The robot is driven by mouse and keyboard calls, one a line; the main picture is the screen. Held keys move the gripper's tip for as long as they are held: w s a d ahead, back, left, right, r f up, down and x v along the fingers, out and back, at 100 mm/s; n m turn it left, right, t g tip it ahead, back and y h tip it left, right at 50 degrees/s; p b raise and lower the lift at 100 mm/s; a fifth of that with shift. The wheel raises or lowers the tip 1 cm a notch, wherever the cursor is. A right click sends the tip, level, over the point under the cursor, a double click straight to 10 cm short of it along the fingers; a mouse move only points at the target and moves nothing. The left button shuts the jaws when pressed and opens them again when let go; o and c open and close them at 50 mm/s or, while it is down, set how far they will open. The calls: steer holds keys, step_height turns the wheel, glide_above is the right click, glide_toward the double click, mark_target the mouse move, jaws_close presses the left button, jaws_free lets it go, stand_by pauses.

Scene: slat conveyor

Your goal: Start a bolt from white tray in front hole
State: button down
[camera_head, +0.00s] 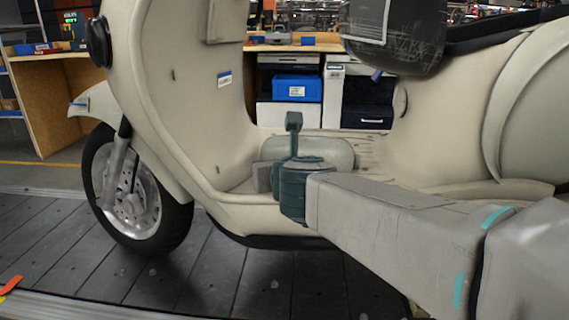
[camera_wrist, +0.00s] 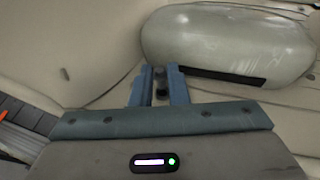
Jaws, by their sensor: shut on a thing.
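My gripper (camera_head: 294,120) is inside the footwell of a cream scooter (camera_head: 160,110), its fingers pointing up in the head view. In the wrist view my gripper (camera_wrist: 160,72) has its two blue-grey fingers close together, shut on a small dark thing, probably the bolt (camera_wrist: 161,87); it is mostly hidden between them. A small dark slot-like mark (camera_wrist: 65,74) shows on the cream panel to the left of the fingers, apart from them. Similar marks show in the head view on the leg shield (camera_head: 173,75). I cannot tell which is the front hole. I cannot identify the white tray.
A pale rounded cover (camera_wrist: 225,45) bulges close right of the fingers; it also shows behind my gripper in the head view (camera_head: 335,150). A black scuffed box (camera_head: 395,35) hangs above. A blue bin (camera_head: 297,88) stands behind the scooter. The slatted floor (camera_head: 230,270) is clear.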

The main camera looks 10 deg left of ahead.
steer(key=n+g+y, duration=0.1)
steer(key=n+g+y+p, duration=0.1)
steer(key=n+y, duration=0.1)
steer(key=d+n+g+y+p, duration=0.1)
steer(key=n+y, duration=0.1)
steer(key=shift+w+g, duration=0.3)
steer(key=n+g+y+p, duration=0.2)
steer(key=n+g, duration=0.1)
steer(key=n+g+y+p, duration=0.1)
steer(key=n+g, duration=0.1)
steer(key=shift+w+d+r, duration=0.1)
steer(key=shift+w+d, duration=0.15)
steer(key=shift+y, duration=0.3)
steer(key=shift+s+d+p, duration=0.1)
steer(key=shift+p, duration=0.4)
steer(key=shift+f, duration=0.6)
stand_by(0.5)
steer(key=shift+b, duration=0.3)
steer(key=shift+s+m+t+h+b, duration=0.15)
steer(key=shift+m+t+h+b, duration=0.2)
steer(key=shift+m+t, duration=0.4)
steer(key=shift+s+m+t+h+b, duration=0.15)
steer(key=shift+m+t+h+b, duration=0.1)
steer(key=shift+m+t+h, duration=0.35)
steer(key=shift+f+t, duration=0.1)
steer(key=shift+t, duration=0.15)
